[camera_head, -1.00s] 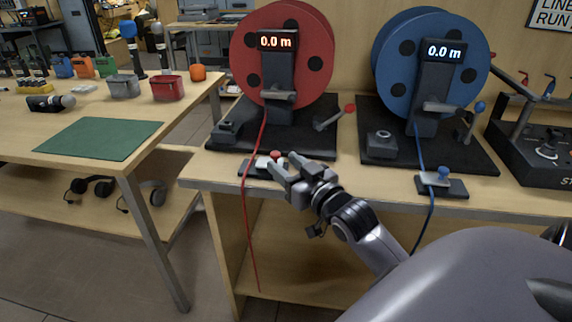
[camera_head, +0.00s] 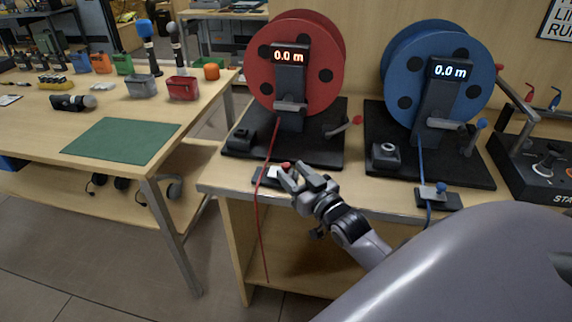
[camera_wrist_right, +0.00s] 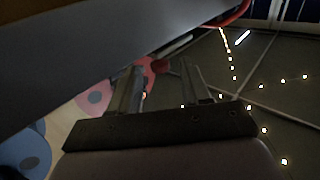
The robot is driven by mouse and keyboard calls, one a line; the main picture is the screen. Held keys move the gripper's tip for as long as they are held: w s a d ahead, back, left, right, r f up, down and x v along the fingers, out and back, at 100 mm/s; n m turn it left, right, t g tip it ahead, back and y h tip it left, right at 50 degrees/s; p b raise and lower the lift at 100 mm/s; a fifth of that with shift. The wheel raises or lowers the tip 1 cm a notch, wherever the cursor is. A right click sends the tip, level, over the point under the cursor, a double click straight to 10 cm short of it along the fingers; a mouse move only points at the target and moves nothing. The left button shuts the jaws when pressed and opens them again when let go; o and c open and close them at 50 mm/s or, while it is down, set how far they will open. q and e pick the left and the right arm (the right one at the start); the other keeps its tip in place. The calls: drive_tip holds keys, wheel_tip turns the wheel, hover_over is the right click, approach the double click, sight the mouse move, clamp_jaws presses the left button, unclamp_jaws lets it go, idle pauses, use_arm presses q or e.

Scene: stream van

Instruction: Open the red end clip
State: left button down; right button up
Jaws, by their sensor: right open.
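The red end clip (camera_head: 268,178) is a small dark block with a pale part and a red knob (camera_head: 286,164), at the front edge of the bench below the red reel (camera_head: 330,62). A thin red cable (camera_head: 262,225) runs down from the reel past the clip and hangs over the edge. My right gripper (camera_head: 290,174) is open right beside the knob and hides part of the clip. In the right wrist view, a red knob (camera_wrist_right: 160,66) shows between the two spread fingers (camera_wrist_right: 163,88). I cannot tell whether they touch it. My left gripper is out of view.
A blue reel (camera_head: 425,70) stands to the right, with a blue-knobbed clip (camera_head: 438,199) at the bench edge. A crank with a red handle (camera_head: 357,120) sits behind my gripper. A side table with a green mat (camera_head: 122,140) is at left.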

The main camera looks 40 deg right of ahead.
sight(289, 169)
drive_tip(key=shift+w+d, duration=0.15)
drive_tip(key=shift+w, duration=1.7)
clamp_jaws()
